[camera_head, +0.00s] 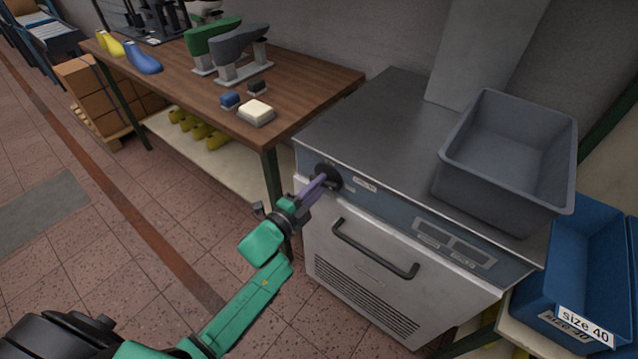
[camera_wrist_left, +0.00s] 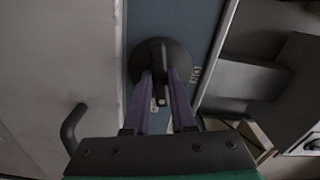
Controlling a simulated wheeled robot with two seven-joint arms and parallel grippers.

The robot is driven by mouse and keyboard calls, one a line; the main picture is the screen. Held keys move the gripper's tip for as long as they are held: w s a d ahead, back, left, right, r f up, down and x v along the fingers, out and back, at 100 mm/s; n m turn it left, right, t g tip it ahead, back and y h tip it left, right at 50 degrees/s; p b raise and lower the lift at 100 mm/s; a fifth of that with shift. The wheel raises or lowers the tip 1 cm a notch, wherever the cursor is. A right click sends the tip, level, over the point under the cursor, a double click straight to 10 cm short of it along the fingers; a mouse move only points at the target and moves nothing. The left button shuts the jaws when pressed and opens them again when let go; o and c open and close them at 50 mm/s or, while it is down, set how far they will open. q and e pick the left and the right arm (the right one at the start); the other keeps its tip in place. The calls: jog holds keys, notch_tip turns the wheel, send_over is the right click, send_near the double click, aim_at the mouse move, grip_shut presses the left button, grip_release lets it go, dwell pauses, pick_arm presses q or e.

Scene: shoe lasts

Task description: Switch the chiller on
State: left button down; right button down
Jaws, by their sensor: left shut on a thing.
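The chiller (camera_head: 345,258) is a grey metal cabinet with a blue-grey control strip along its top front edge. Its round black knob (camera_head: 327,176) sits at the left end of that strip. The knob also shows in the left wrist view (camera_wrist_left: 160,52), with a raised grip bar across it. My left gripper (camera_head: 318,182) reaches the knob from the front left. Its purple fingers are shut on the knob's grip bar, one on each side, as the left wrist view (camera_wrist_left: 161,82) shows. The fingers partly hide the knob in the head view. My right gripper is not in view.
A grey bin (camera_head: 508,160) stands on the chiller top. A dark handle (camera_head: 375,250) sticks out from the chiller door. Blue bins (camera_head: 585,270) stand at the right. A wooden table (camera_head: 310,88) with shoe lasts is at the back left. The floor at left is clear.

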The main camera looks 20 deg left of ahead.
pick_arm(q)
jog(key=shift+n+p, duration=3.15)
jog(key=shift+n, duration=4.45)
jog(key=c, duration=0.7)
grip_release()
jog(key=shift+c, duration=0.2)
jog(key=shift+s, duration=0.1)
